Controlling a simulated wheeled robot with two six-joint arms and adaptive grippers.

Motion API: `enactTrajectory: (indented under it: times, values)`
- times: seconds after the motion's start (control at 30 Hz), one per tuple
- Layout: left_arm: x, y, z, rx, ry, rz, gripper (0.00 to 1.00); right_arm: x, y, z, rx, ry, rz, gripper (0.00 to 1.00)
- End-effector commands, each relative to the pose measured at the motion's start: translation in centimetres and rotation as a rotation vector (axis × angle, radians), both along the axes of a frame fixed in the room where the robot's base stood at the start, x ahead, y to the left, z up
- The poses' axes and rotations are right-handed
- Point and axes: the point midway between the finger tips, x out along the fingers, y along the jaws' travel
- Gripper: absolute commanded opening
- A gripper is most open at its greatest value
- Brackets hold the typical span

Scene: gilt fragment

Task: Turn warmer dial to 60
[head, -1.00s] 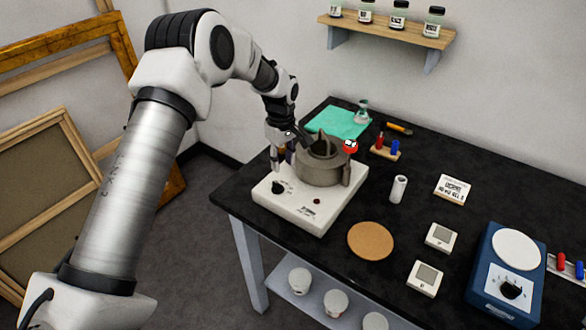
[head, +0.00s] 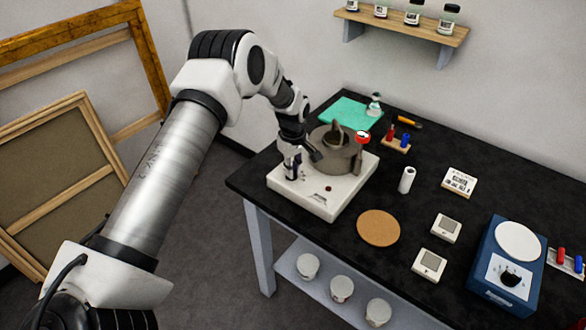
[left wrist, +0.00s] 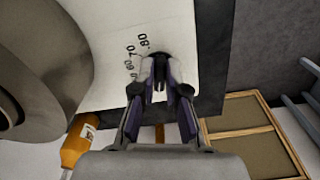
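The warmer (head: 318,203) is a white box with a rounded grey-brown vessel (head: 341,157) on top, near the far left of the black table. Its dark dial (left wrist: 158,57) shows partly at my fingertips in the left wrist view; the marks 60, 70 and 80 curve along its left side. The dial's pointer is hidden by the fingers. My left gripper (head: 292,170) is down at the warmer's left front corner, covering the dial in the head view. In the left wrist view its fingertips (left wrist: 159,73) are close together around the dial. My right gripper is not in view.
The vessel stands close beside my left gripper, with a red-topped thing (head: 362,137) at its right. A round cork mat (head: 378,228), a white cylinder (head: 406,180) and a blue device with a dial (head: 508,262) are farther right.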

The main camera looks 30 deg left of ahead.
Motion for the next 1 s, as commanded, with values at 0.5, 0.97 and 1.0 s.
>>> enactTrajectory:
  times: [0.5,0.97,1.0]
  values:
    - [-0.3,0.0,-0.5,-0.001,0.007,-0.098,0.00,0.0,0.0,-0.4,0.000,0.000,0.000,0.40]
    - [-0.5,0.1,-0.7,-0.002,0.010,-0.479,0.00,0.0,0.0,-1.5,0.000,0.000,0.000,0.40]
    - [-0.5,0.1,-0.7,-0.002,0.010,-0.518,0.00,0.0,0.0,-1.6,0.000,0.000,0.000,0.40]
